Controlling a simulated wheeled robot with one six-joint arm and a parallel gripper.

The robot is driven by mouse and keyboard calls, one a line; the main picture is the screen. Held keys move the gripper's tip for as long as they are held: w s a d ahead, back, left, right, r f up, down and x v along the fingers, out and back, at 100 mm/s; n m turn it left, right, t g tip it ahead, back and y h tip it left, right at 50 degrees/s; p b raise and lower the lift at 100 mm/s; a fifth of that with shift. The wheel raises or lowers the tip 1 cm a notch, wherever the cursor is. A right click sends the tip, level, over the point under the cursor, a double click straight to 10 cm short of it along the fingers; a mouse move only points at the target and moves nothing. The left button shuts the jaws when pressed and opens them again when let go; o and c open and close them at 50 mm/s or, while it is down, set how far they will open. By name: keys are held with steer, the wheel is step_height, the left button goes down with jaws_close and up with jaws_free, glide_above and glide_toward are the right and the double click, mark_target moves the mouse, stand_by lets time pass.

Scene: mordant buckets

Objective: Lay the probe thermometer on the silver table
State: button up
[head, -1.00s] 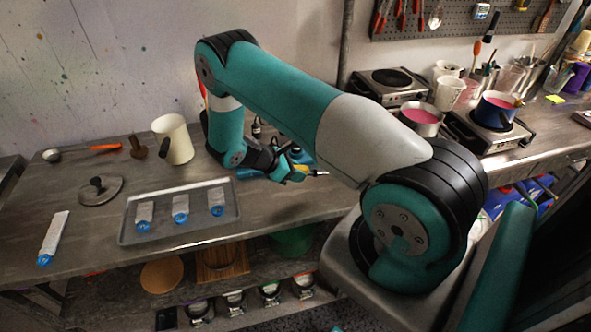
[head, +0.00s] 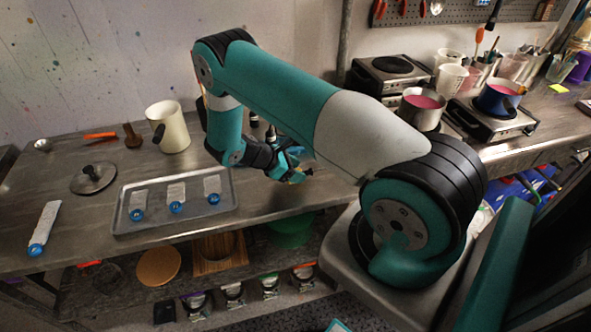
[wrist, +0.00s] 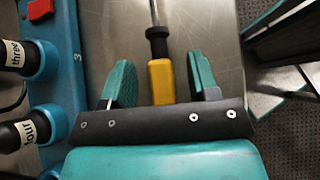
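In the wrist view a yellow handle (wrist: 161,82) with a black collar and a thin metal shaft, which looks like the probe thermometer, lies between the fingers of my gripper (wrist: 160,72). The fingers are apart, with a gap on both sides of the handle. A bit of yellow also shows at my gripper (head: 298,176) in the head view, but the rest is hidden there. The grey metal table (head: 75,225) lies under my gripper. Whether the handle rests on it is hard to tell.
A blue rack (wrist: 68,85) with dark bottles labelled "three" and "four" stands close left of my gripper. A metal tray (head: 228,178) with several blue-capped tubes, a white pitcher (head: 172,130) and a lid (head: 92,180) are further left. Hot plates with pots (head: 421,112) stand at the right.

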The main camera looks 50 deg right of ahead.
steer(key=shift+w+a+r+b, duration=0.2)
steer(key=shift+w+a+b, duration=0.05)
steer(key=shift+a+b, duration=0.1)
steer(key=b+v, duration=0.4)
steer(key=v, duration=1.2)
steer(key=shift+a, duration=0.25)
steer(key=shift+r, duration=0.2)
